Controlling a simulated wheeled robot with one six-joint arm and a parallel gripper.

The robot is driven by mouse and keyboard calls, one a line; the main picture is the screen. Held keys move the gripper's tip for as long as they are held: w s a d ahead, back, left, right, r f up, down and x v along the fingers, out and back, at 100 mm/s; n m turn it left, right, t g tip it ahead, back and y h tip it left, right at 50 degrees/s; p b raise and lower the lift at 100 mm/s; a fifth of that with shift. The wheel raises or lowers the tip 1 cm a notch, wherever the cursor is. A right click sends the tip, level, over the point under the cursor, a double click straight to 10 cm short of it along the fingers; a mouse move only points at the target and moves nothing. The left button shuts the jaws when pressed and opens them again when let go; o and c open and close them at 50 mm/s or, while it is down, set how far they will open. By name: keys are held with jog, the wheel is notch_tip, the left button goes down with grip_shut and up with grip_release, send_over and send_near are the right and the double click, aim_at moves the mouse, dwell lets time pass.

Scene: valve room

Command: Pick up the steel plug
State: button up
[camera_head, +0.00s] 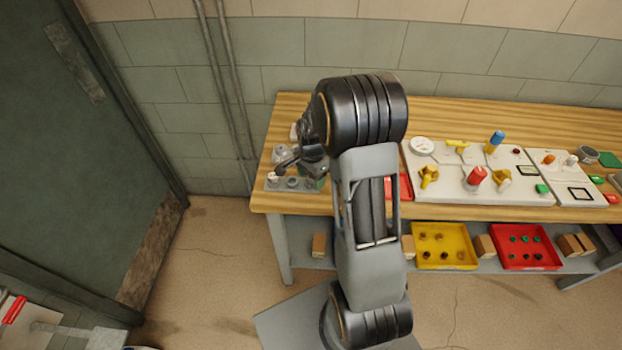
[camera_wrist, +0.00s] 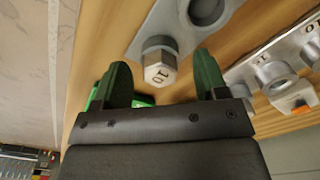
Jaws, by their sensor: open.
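The steel plug (camera_wrist: 160,68), a pale hex-headed piece marked 10, stands at the end of a grey plate (camera_wrist: 150,35) in the wrist view. My gripper (camera_wrist: 163,64) is open, with its two dark green fingers on either side of the hex head. Gaps show between the head and both fingers. In the head view my gripper (camera_head: 288,164) is over the left end of the wooden bench, above the grey plate (camera_head: 292,184). The plug's lower part is hidden in the wrist view.
A second plate (camera_wrist: 272,75) with metal fittings lies to the right in the wrist view. A green object (camera_wrist: 142,100) sits behind the fingers. The workbench (camera_head: 450,115) carries a white valve panel (camera_head: 455,190); yellow (camera_head: 443,262) and red (camera_head: 525,262) trays are on the shelf below.

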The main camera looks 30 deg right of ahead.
jog(key=c, duration=1.1)
jog(key=shift+o, duration=0.2)
jog(key=shift+r, duration=0.1)
